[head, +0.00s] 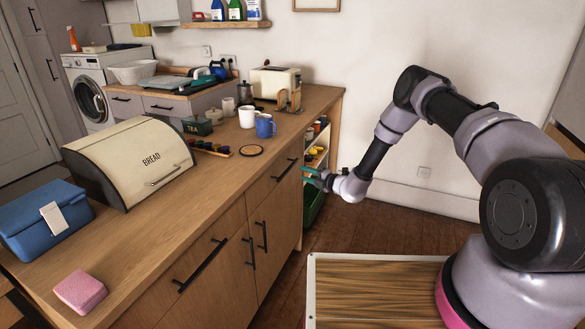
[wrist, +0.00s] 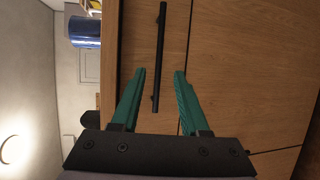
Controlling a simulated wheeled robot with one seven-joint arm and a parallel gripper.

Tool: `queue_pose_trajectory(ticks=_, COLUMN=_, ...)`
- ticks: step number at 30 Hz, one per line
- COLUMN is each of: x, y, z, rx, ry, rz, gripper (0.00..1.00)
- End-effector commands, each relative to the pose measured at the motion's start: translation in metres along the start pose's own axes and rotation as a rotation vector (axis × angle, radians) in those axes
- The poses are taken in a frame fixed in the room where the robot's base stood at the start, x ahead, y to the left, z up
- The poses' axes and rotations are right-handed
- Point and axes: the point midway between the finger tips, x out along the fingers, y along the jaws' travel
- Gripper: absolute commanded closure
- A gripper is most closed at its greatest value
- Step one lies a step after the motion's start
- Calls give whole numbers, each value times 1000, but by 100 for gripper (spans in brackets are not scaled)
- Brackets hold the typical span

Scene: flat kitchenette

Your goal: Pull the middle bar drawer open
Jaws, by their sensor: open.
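The wooden counter has a drawer (head: 270,187) with a black bar handle (head: 286,169) at its right end, above cupboard doors. Another drawer with a bar handle (head: 201,265) is nearer me on the left. I cannot tell for certain which is the middle one. My gripper (head: 309,173) is open and empty in front of the right-end drawer. In the wrist view its teal fingers (wrist: 160,73) stand either side of a black bar handle (wrist: 158,45), near one end of it. The fingers appear short of the handle; contact is not visible.
On the counter (head: 215,185) stand a bread box (head: 135,165), a blue box (head: 42,220), a pink sponge (head: 80,291), mugs (head: 265,126) and a toaster (head: 275,82). Open shelves (head: 317,150) are at the counter's end. Floor (head: 365,228) beside my arm is clear.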

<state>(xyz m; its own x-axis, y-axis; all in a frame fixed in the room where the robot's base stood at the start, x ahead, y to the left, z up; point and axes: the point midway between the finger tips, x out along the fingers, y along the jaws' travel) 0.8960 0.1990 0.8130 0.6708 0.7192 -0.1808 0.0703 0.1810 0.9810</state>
Motion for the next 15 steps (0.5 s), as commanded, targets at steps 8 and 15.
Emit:
queue_pose_trajectory(ticks=8, x=45, y=0, z=-2, rx=-6, ry=3, rz=2, gripper=55)
queue_pose_trajectory(ticks=15, x=86, y=1, z=-1, rx=-7, ry=2, rz=2, gripper=55)
